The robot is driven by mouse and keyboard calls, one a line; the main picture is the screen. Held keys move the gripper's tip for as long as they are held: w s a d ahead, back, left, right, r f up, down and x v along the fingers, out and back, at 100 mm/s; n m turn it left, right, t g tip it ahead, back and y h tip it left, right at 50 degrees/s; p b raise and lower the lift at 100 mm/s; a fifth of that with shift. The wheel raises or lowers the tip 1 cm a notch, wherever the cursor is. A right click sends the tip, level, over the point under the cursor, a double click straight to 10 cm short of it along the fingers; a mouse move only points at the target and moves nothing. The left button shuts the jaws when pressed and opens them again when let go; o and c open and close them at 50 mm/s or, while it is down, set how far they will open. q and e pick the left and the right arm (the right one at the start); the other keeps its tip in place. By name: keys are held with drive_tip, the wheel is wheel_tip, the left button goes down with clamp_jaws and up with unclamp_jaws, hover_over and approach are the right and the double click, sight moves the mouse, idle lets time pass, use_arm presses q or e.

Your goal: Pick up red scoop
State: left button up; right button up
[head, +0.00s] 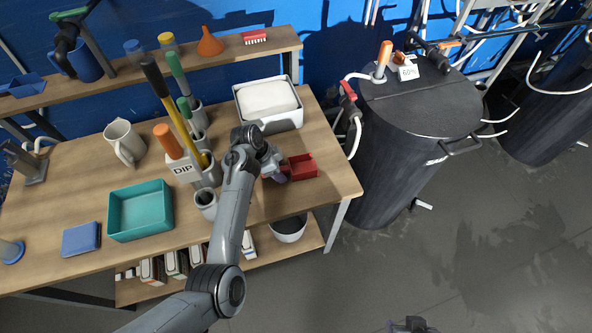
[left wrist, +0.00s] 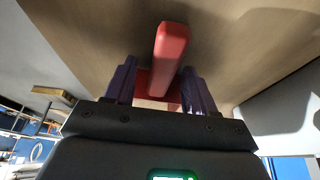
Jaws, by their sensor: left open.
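The red scoop (head: 303,167) lies on the wooden table near its right end, with its square bowl toward the right. My left gripper (head: 279,171) is just left of the bowl, low over the table, and hides most of the handle in the head view. In the left wrist view, the red scoop's bar-like handle (left wrist: 172,45) runs between the two purple fingers of the left gripper (left wrist: 159,68). The fingers are apart, with a gap visible on each side of the handle. A small part of my right gripper (head: 410,326) seems to show at the bottom edge.
A white tub (head: 268,122) with white contents stands behind the left gripper. The holder labelled DIP (head: 186,170), with tall-handled tools, stands close to its left. A teal tray (head: 140,211) is farther left. A black drum (head: 405,150) stands beyond the table's right edge.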

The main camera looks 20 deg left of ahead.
use_arm(q)
drive_tip(key=shift+f, duration=0.2)
drive_tip(key=shift+c, duration=0.4)
clamp_jaws()
drive_tip(key=shift+r, duration=0.1)
